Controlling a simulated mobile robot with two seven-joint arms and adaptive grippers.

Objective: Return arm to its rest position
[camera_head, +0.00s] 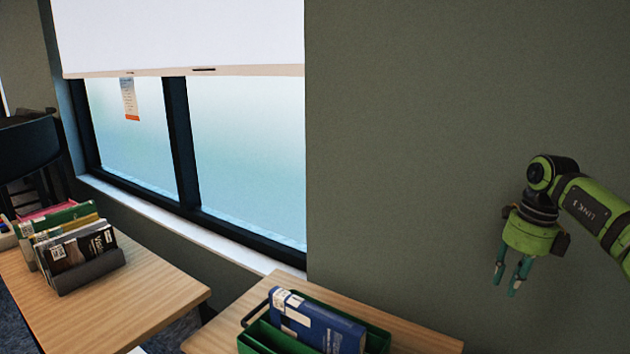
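My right gripper (506,286) is at the right side of the head view, at the end of my green and black arm. It points down in front of the plain wall, up and to the right of the near table. Its two teal fingers are apart with a gap between them, and nothing shows between them. It touches nothing that I can see. My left gripper is not in the picture.
A green bin (262,338) holding a blue book (308,322) stands on the near wooden table (418,341). Another wooden table (150,298) at left carries several books in a dark holder (92,271). A window (245,150) is behind.

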